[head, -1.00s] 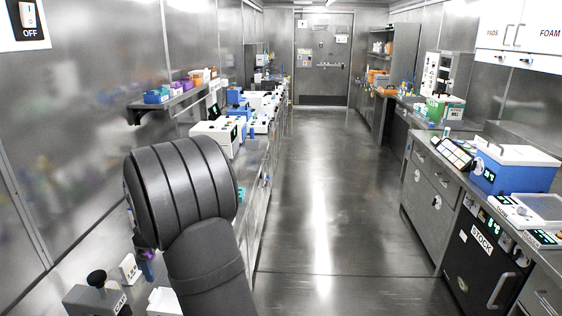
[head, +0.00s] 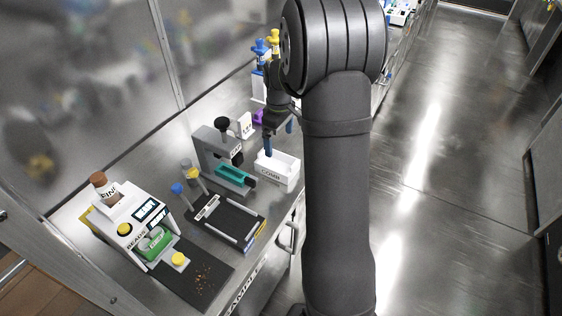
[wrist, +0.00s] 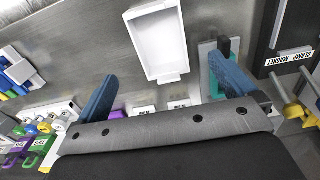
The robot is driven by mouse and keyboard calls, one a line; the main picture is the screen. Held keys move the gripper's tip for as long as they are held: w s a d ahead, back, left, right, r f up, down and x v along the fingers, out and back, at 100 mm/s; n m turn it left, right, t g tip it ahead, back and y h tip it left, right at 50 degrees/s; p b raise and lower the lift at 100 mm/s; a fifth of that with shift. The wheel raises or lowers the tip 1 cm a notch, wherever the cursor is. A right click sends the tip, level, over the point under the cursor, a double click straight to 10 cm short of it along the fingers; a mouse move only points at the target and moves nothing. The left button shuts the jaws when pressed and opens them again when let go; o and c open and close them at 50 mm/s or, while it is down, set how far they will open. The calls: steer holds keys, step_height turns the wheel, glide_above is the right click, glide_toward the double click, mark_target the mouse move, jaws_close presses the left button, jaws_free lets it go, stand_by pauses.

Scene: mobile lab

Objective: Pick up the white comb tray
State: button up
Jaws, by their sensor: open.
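The white comb tray (head: 271,173) is an open box labelled COMB. It sits on the steel bench near its front edge in the head view. In the wrist view the tray (wrist: 160,45) shows at the top middle, empty inside, tilted slightly in the picture. My gripper (head: 278,136) is above and at the far side of the tray in the head view. In the wrist view its two blue fingers are wide apart with nothing between them, and the tray lies beyond the fingertips, apart from them.
A grey clamp device (head: 212,147) with a black knob and teal insert stands close left of the tray. A black flat plate (head: 226,222) and a beads machine (head: 130,222) are farther left. Blue and yellow-topped items (head: 262,50) stand behind. The aisle floor (head: 440,190) is clear.

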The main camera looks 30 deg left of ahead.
glide_above(281, 171)
steer(key=f, duration=0.6)
steer(key=shift+a+f, duration=0.1)
steer(key=shift+a, duration=0.2)
steer(key=f, duration=0.5)
steer(key=shift+d+f, duration=0.1)
steer(key=shift+d, duration=0.2)
steer(key=c, duration=1)
